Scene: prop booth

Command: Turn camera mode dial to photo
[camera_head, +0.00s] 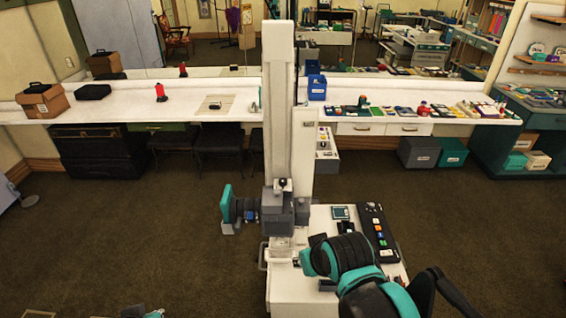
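A dark camera-like unit (283,212) is mounted low on a tall white column (277,100) in the middle of the view. A dark barrel with a teal front (226,204) sticks out from it to the left. A small dark knob (282,184) sits on top; I cannot tell whether it is the mode dial, and no dial markings are readable. My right arm, black and teal, bends over the white base at lower right, and no gripper on it can be made out. Only a sliver of my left arm shows at the bottom edge; its gripper is out of view.
The white base (284,296) carries a black button panel (378,233) and a small teal-framed panel (341,213). A long white counter (215,117) behind holds a blue bin (317,87), a red item (161,92) and boxes. The brown floor left of the column is largely clear.

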